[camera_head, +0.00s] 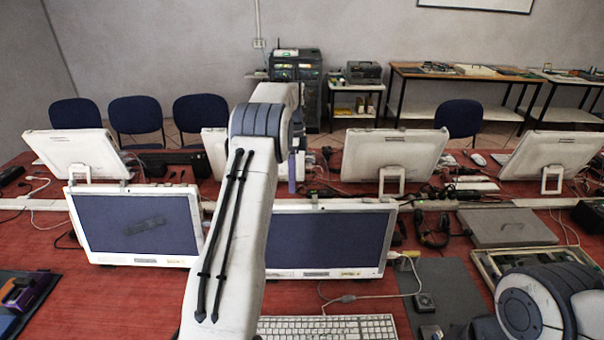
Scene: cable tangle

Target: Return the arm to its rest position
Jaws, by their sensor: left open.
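My left arm (235,235) rises from the bottom centre and bends at its grey-banded joint (262,120). Beyond the joint it is largely hidden by its own links. My left gripper (294,170) shows only as a narrow part hanging behind the arm, and nothing is seen held in it. It is open, though its fingertips are not clear. Part of my right arm (540,305) fills the lower right corner, and its gripper is out of view.
A white-framed monitor (135,225) stands left of the arm, another (335,240) behind it. More monitors (390,160) stand further back. A white keyboard (325,327) lies at the front, a grey flat case (505,228) at right. The table's left front is partly clear.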

